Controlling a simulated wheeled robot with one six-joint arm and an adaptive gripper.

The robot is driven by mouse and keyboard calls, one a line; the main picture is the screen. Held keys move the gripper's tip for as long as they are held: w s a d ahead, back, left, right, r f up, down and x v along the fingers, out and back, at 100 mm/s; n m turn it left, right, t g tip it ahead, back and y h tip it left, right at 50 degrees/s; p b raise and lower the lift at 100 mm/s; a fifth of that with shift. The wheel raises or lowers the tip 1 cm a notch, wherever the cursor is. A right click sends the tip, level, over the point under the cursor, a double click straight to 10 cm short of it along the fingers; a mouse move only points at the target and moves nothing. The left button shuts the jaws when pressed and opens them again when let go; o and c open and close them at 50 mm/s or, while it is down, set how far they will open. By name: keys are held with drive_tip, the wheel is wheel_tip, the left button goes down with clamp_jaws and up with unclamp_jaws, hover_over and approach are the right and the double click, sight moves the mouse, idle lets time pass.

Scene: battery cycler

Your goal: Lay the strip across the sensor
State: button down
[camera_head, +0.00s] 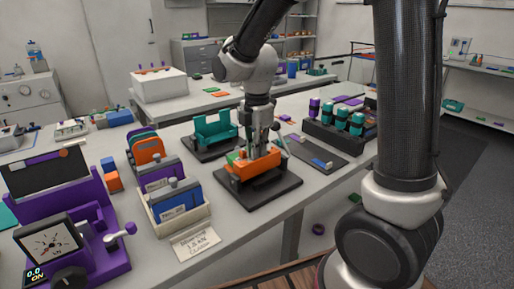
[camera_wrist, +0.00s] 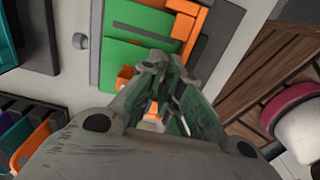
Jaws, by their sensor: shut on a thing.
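My gripper (camera_head: 262,148) points down over an orange fixture (camera_head: 262,168) on a black base plate (camera_head: 277,192), near the front edge of the bench. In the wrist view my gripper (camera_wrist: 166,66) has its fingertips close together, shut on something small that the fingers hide. Green flat pieces (camera_wrist: 136,61) and orange parts (camera_wrist: 196,28) of the fixture lie just beyond the fingertips. I cannot make out the strip for certain, and I cannot tell which part is the sensor.
A teal fixture (camera_head: 213,131) stands behind. A grey board (camera_head: 313,152) and a black rack of teal-capped cylinders (camera_head: 340,138) are to the right. A box of blue cards (camera_head: 180,207) and a purple gauge device (camera_head: 97,225) stand left.

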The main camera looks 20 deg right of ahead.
drive_tip(key=c, duration=1.5)
unclamp_jaws()
drive_tip(key=shift+f, duration=0.1)
drive_tip(key=shift+c, duration=0.2)
wheel_tip(320, 180, up, 12)
